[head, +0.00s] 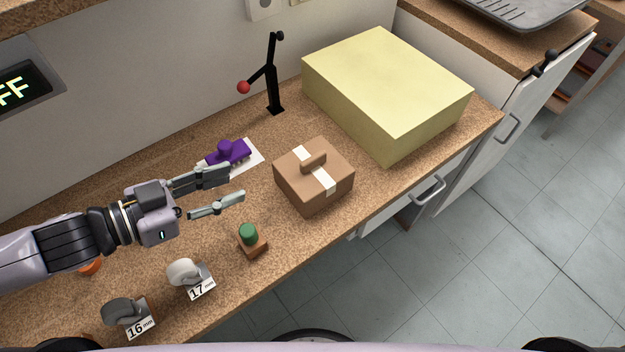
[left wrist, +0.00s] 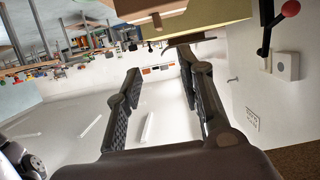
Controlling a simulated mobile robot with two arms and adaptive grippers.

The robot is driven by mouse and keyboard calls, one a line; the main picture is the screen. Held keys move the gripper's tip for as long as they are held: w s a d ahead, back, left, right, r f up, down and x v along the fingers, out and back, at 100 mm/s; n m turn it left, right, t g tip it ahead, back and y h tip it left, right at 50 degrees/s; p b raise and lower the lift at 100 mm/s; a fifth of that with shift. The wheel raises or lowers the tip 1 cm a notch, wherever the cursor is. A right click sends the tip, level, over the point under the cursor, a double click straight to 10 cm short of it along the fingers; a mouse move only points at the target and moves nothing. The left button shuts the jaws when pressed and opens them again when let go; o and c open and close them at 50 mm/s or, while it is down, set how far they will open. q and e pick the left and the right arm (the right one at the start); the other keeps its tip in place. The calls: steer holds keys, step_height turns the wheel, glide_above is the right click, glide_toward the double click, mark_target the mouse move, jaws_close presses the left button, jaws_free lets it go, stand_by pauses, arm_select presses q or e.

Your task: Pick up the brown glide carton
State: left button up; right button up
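The brown glide carton (head: 290,191) stands upright on the wood-grain bench, right of my left gripper. It has a white strip across it and a raised brown grip on top. In the left wrist view the carton (left wrist: 135,8) shows at the top edge, partly cut off. My left gripper (head: 237,186) is open and empty, its fingers pointing right toward the carton with a gap between them. Its open fingers also show in the left wrist view (left wrist: 160,65). My right gripper is not in view.
A large pale yellow block (head: 385,75) stands behind the carton. A black post with a red ball (head: 244,87), a purple piece (head: 230,152), a green-topped piece (head: 249,236) and casters labelled 16 mm (head: 125,312) and 17 mm (head: 185,272) are around. The bench's front edge is close to the carton.

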arm_select(q)
steer(key=b, duration=0.3)
glide_toward(307, 161)
steer(key=w+d, duration=0.2)
steer(key=d, duration=0.1)
steer(key=shift+f+p+x, duration=0.2)
steer(key=shift+f+x, duration=0.05)
steer(key=shift+x, duration=1.25)
steer(key=shift+f+p+x, duration=0.15)
steer(key=shift+f+x, duration=0.1)
steer(key=shift+x, duration=1.2)
steer(key=shift+a, duration=0.15)
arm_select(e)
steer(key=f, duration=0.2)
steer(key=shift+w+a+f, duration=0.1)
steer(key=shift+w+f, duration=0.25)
arm_select(q)
steer(key=shift+c, duration=0.2)
jaws_close()
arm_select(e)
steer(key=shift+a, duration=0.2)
